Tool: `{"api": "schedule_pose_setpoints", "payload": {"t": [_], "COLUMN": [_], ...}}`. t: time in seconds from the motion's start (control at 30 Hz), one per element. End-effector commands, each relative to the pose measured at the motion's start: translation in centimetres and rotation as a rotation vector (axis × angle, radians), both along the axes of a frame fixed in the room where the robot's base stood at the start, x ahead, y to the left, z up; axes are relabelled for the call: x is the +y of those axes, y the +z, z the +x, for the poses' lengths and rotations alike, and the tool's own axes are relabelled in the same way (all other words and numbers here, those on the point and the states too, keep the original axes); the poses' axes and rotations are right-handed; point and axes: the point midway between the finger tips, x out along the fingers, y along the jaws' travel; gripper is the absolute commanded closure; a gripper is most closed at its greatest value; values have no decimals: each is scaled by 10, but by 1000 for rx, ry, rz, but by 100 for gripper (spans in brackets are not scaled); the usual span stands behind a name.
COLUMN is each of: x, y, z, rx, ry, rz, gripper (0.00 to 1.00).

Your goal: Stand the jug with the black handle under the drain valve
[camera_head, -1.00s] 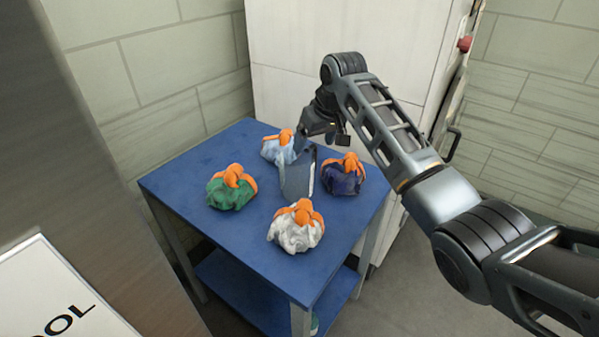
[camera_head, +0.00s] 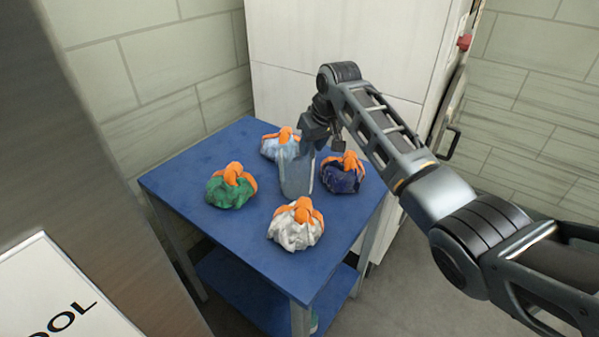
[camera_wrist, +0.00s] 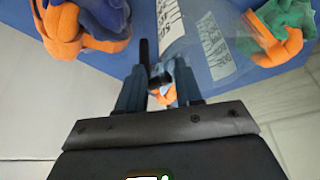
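The jug (camera_head: 296,174) is a translucent grey container in the middle of the blue table, among the sling bags. In the wrist view its clear body (camera_wrist: 188,28) carries white labels with writing. My gripper (camera_head: 312,139) is at the jug's upper side. In the wrist view the fingers (camera_wrist: 160,78) point at the jug, with a small dark part, perhaps the black handle, between them. A gap shows between the fingers. I cannot tell whether they press on the handle. No drain valve can be made out.
Bags with orange straps surround the jug: pale blue (camera_head: 279,147), green (camera_head: 230,188), white (camera_head: 295,228) and dark blue (camera_head: 343,174). The blue table (camera_head: 185,178) has a lower shelf. A white cabinet (camera_head: 350,35) stands behind it. A red knob (camera_head: 464,43) shows at right.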

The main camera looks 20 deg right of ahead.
Motion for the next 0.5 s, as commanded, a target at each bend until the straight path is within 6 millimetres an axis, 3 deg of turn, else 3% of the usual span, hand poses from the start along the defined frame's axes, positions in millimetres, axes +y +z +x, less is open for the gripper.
{"api": "schedule_pose_setpoints", "payload": {"t": [0.33, 0.5], "x": [0, 0], "y": [0, 0], "z": [0, 0], "rx": [0, 0], "ry": [0, 0], "rz": [0, 0], "gripper": [99, 100]}}
